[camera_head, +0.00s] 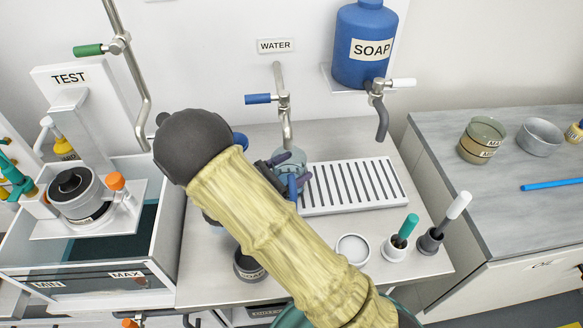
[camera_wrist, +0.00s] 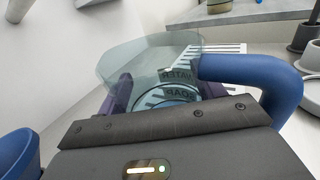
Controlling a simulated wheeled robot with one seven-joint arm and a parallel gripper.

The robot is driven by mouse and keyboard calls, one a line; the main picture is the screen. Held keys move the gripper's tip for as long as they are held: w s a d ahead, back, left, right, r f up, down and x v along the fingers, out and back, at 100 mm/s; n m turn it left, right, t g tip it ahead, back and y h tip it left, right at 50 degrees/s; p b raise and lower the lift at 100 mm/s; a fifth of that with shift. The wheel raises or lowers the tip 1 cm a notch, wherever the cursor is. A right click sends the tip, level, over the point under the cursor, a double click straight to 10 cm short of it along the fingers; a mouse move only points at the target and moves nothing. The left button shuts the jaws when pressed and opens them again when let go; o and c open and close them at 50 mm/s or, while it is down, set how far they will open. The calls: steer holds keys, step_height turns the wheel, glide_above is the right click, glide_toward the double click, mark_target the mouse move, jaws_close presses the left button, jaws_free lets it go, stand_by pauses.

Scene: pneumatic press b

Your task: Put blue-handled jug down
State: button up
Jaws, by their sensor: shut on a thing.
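The blue-handled jug (camera_head: 291,160) is clear, with a pale blue-grey body, below the water tap and beside the left end of the drain grate in the head view. In the wrist view the jug (camera_wrist: 150,58) fills the middle, with its blue handle (camera_wrist: 275,82) curving to the right. WATER and SOAP marks show through its wall. My gripper (camera_head: 281,176) is shut on the jug, with a dark finger on either side in the wrist view (camera_wrist: 165,98). My arm hides part of the jug's surroundings. I cannot tell whether its base touches anything.
The white slotted grate (camera_head: 350,187) lies right of the jug. The water tap (camera_head: 284,103) stands behind and above it. A blue soap tank (camera_head: 363,45) hangs at the back right. A white dish (camera_head: 352,249) and two brush holders stand in front. Some bare counter (camera_head: 325,225) is free.

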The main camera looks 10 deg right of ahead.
steer(key=o, duration=1.1)
steer(key=shift+f, duration=0.1)
steer(key=shift+o, duration=0.2)
steer(key=shift+w, duration=0.1)
steer(key=v, duration=0.7)
steer(key=shift+a, duration=0.25)
